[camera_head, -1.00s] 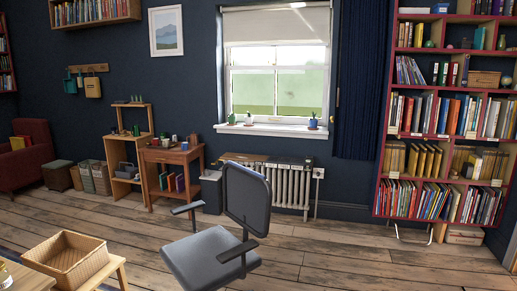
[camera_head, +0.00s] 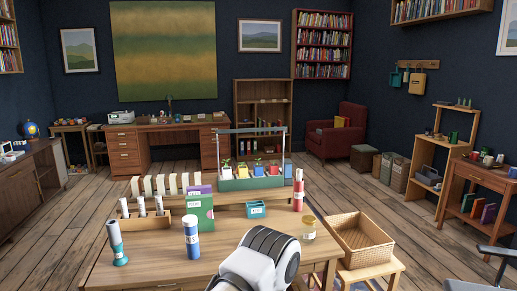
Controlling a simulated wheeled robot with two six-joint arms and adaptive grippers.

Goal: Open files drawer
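A wooden desk (camera_head: 170,124) stands at the back left against the dark blue wall. Its left drawer stack (camera_head: 124,150) has several drawers with small pale handles, and they look shut. Its right drawer stack (camera_head: 209,147) is partly hidden behind the planter on the front table. I cannot tell which drawer is the files drawer, as no label is readable. A white and black link of my own arm shows at the bottom middle. No gripper fingers are in view.
A wooden table (camera_head: 165,262) with tubes, bottles, a green file and a planter (camera_head: 250,183) stands between me and the desk. A wicker basket (camera_head: 362,240) sits on a stool to its right. Bare floor (camera_head: 72,215) lies at left; a red armchair (camera_head: 335,138) stands behind.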

